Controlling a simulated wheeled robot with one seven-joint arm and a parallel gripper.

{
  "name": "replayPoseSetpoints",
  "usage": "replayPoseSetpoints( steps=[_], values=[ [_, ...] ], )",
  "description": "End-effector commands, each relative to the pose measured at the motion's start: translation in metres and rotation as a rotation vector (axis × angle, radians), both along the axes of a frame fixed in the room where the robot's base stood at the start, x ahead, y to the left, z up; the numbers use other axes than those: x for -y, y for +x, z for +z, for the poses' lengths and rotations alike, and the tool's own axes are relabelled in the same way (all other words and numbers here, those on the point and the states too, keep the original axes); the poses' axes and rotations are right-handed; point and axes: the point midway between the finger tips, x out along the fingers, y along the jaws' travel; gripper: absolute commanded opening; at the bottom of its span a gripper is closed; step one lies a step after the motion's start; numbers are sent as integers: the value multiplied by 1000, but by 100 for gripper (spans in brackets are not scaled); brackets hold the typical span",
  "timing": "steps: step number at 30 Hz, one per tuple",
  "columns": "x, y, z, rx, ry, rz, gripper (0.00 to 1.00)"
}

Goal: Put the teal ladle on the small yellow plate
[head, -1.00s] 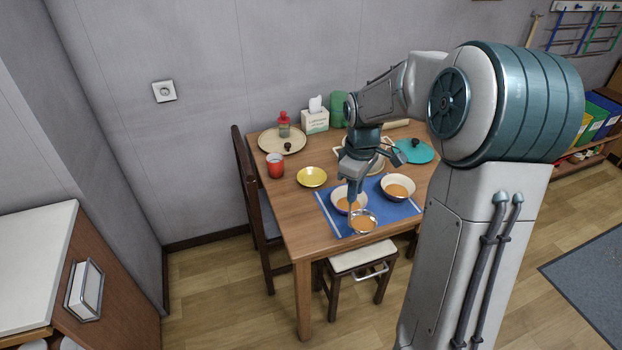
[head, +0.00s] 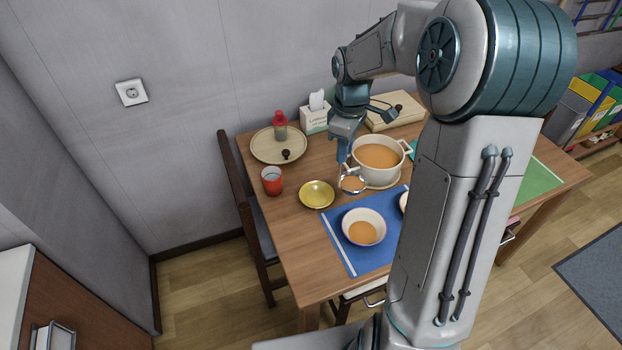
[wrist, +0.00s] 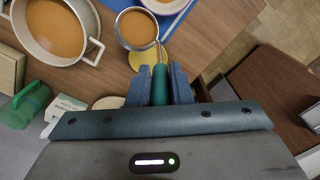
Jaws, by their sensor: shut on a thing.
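My gripper (head: 343,160) is shut on the teal handle of the ladle; the handle (wrist: 160,86) shows between the two fingers in the wrist view. The ladle's metal bowl (head: 352,185) hangs below the gripper and holds orange soup. In the wrist view the ladle bowl (wrist: 137,29) is also full. The small yellow plate (head: 317,194) lies on the table, left of the ladle in the head view, with nothing on it. In the wrist view the ladle bowl partly hides the plate (wrist: 142,60).
A white pot of soup (head: 380,156) stands just right of the ladle. A soup bowl (head: 363,228) sits on the blue mat (head: 345,257); my arm partly hides another. A red cup (head: 272,181) stands left of the yellow plate. A beige plate (head: 262,153) lies behind.

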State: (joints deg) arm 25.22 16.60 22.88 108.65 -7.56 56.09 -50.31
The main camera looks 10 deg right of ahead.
Motion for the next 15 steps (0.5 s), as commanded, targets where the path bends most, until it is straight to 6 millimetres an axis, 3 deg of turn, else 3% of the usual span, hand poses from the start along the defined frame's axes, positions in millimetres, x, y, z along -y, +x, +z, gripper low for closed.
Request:
replayPoseSetpoints(
  steps=[15],
  values=[
    [-76,65,-58,-2,2,4,0]
  ],
)
